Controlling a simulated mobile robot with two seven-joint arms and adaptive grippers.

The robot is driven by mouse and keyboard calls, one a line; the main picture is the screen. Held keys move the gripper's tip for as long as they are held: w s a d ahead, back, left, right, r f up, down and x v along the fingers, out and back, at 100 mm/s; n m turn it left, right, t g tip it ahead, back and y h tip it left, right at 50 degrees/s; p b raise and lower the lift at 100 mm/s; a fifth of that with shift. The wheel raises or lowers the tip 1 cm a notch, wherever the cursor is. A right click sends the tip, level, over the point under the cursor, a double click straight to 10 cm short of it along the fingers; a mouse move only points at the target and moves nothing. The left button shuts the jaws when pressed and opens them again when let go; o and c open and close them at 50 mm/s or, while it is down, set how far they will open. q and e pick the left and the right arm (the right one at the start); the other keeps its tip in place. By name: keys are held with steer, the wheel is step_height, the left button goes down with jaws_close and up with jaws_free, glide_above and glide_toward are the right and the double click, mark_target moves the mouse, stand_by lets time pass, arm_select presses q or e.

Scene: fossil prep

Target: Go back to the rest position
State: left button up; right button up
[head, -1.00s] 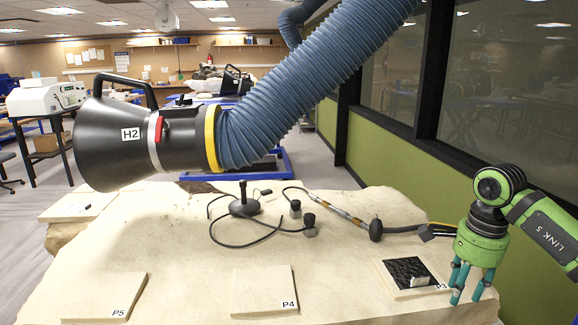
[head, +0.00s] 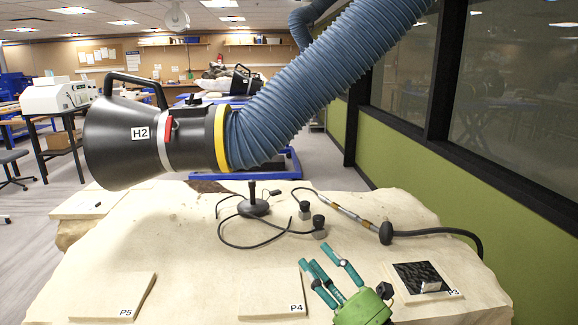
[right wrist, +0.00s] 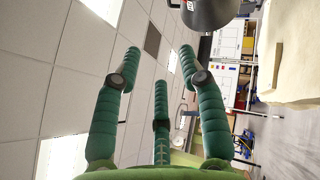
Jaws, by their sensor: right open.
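My right gripper (head: 325,278) is at the bottom of the head view, right of centre, over the front of the pale slab. Its green fingers are spread open and empty, pointing up and to the left. In the right wrist view the open fingers (right wrist: 160,95) point at the ceiling, with nothing between them. My left gripper is not in view.
The pale slab (head: 185,235) carries plates P5 (head: 112,297), P4 (head: 270,292) and P3 (head: 425,278), the last with a dark inset and a small light block. A black hood H2 (head: 125,140) on a blue hose (head: 300,85) hangs above. Cables and a small stand (head: 253,205) lie behind.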

steer(key=s+d+f+m+g+h, duration=0.25)
steer(key=d+f+m+h, duration=0.25)
steer(key=f+m, duration=0.3)
steer(key=s+d+f+m+g+h, duration=0.1)
steer(key=s+d+f+m+h, duration=0.3)
steer(key=f+m, duration=0.3)
steer(key=s+d+f+m+g+h, duration=0.2)
steer(key=d+f+m+h, duration=0.35)
steer(key=f+m, duration=0.25)
steer(key=s+f+m+g, duration=0.2)
steer(key=s+f+g, duration=0.25)
steer(key=s, duration=0.45)
steer(key=s+f+m+g, duration=0.3)
steer(key=s+f+g, duration=0.15)
steer(key=s, duration=0.45)
steer(key=s+f+b, duration=0.1)
steer(key=s+f, duration=0.1)
steer(key=f, duration=1.1)
steer(key=s+f, duration=0.2)
steer(key=f, duration=1.1)
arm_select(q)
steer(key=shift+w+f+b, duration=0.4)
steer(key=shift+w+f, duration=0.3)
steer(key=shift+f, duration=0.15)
arm_select(e)
steer(key=s+d+f+g, duration=0.2)
steer(key=s+f, duration=1.1)
steer(key=s, duration=0.2)
steer(key=shift+f+n, duration=0.2)
steer(key=shift+n, duration=0.1)
